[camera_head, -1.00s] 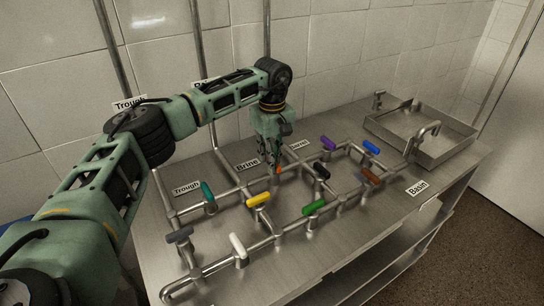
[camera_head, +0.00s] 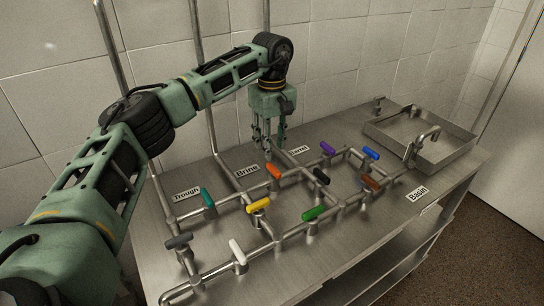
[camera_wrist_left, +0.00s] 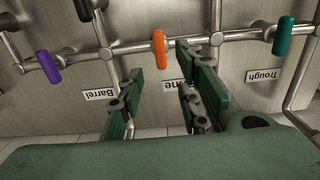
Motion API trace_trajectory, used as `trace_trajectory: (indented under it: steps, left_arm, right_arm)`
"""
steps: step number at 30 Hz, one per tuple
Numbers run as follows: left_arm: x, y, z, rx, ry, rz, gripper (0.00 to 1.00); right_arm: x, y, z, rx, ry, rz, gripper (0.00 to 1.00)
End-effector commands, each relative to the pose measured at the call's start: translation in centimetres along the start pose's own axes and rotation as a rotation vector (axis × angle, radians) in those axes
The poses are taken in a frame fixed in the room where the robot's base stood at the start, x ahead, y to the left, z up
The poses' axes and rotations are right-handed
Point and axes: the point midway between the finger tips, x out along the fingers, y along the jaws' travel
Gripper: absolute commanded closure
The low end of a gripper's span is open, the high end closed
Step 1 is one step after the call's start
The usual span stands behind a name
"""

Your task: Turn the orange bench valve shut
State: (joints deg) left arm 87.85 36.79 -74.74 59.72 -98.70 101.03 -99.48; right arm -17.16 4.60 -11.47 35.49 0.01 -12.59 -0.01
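The orange valve handle (camera_head: 273,171) sits on the rear pipe run of the bench, by the Brine label. In the left wrist view the orange handle (camera_wrist_left: 159,48) lies crosswise to its pipe. My left gripper (camera_head: 268,143) is above and a little behind the orange handle, fingers pointing down. In the left wrist view its fingers (camera_wrist_left: 163,78) are spread with nothing between them, and the handle lies just beyond the tips, apart from them. My right gripper is not in view.
Purple (camera_head: 327,148), black (camera_head: 321,176), yellow (camera_head: 258,205) and teal (camera_head: 207,197) handles are nearby on the pipes. The Brine label (camera_head: 246,170) stands behind the orange valve. A metal basin (camera_head: 448,150) is at the right. A tiled wall (camera_head: 340,60) rises behind.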

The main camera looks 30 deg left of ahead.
Motion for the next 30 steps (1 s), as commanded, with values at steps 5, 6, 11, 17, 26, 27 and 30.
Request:
trace_trajectory:
  steps: [5,6,11,17,26,27,30]
  left_arm:
    - [-3.3,0.1,0.0,0.000,0.000,0.002,0.68]
    - [-3.8,0.1,0.0,0.000,-0.001,0.002,0.68]
    - [-4.9,0.1,0.1,0.001,-0.001,0.000,0.68]
    - [-5.0,0.0,0.0,0.001,-0.001,0.000,0.68]
    - [-5.0,0.0,0.0,0.001,-0.001,0.000,0.68]
    - [-5.1,0.0,0.0,0.001,-0.001,0.000,0.68]
    - [-6.2,0.0,0.0,0.001,-0.001,0.001,0.68]
  right_arm:
    - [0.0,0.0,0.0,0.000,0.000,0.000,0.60]
    - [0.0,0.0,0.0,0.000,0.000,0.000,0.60]
    - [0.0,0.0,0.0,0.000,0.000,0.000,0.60]
    - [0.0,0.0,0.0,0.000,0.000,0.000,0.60]
    - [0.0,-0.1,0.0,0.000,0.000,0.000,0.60]
    - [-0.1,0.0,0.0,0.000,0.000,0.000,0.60]
    - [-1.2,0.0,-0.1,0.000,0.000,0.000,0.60]
